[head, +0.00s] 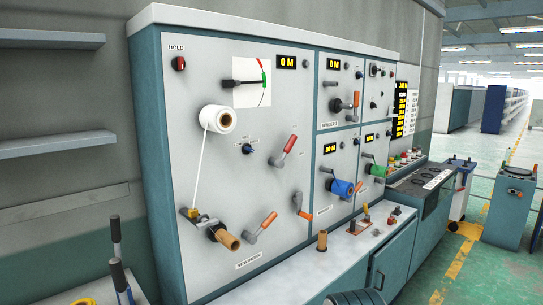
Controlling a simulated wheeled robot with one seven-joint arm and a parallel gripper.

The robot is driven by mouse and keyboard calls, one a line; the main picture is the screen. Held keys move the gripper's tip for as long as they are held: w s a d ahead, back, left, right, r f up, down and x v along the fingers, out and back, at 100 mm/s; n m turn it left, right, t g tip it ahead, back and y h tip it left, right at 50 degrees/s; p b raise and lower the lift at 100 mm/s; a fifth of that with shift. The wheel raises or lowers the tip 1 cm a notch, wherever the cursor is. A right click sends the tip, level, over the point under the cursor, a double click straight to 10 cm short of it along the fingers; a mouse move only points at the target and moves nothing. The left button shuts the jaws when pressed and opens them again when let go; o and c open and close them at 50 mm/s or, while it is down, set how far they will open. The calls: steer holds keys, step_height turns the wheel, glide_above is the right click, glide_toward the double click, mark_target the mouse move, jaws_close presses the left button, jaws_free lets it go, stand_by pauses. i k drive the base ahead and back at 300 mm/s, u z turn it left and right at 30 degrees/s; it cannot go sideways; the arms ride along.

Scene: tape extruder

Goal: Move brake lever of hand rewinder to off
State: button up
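The rewinder panel (185,110) is the large light-grey face on the left of the teal cabinet, with a REWINDER label (249,260) at its bottom. Which is the brake lever cannot be read. A white tape roll (217,119) feeds a strip down to a small yellow part (193,213) beside a brown core (226,238). My gripper is not in view.
Smaller panels with a blue spool (341,187) and green spool (375,169) are to the right. A ledge (290,275) with small controls juts out below. Dark upright handles (116,240) stand at lower left. Green floor (490,265) is open at right.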

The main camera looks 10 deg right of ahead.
mark_target(279, 164)
steer(key=z, duration=0.3)
steer(key=i, duration=1.1)
steer(key=u, duration=0.25)
